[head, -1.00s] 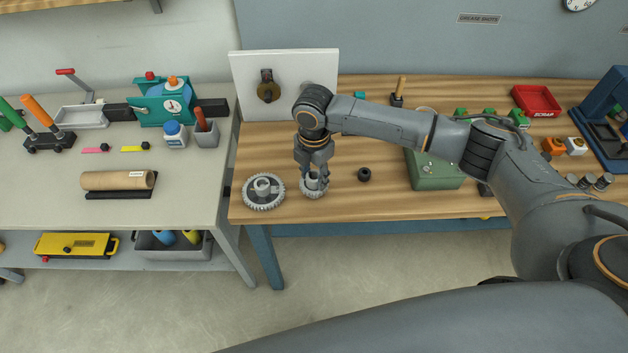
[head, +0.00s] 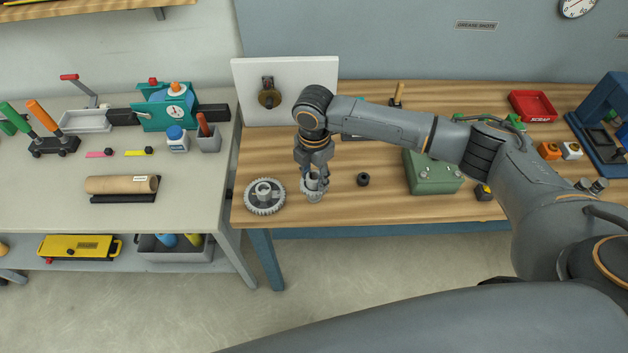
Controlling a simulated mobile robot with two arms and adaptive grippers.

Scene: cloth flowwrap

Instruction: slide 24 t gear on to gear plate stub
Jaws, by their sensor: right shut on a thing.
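The white gear plate (head: 310,70) stands upright at the back left of the wooden bench. A dark bracket with a brass-coloured round part (head: 268,93) is on its face; a second stub cannot be made out behind my arm. My right gripper (head: 314,184) points down at the bench's front left, shut on the smaller grey gear (head: 313,194), which I take for the 24 t gear. The fingers hide part of it, and I cannot tell whether it touches the bench. A larger grey gear (head: 265,196) lies flat just left of it. My left gripper is out of view.
A small black collar (head: 363,179) lies right of the gripper, and a green box (head: 433,172) farther right. A red scrap tray (head: 535,104) is at the back right. The wood in front of the plate is mostly clear.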

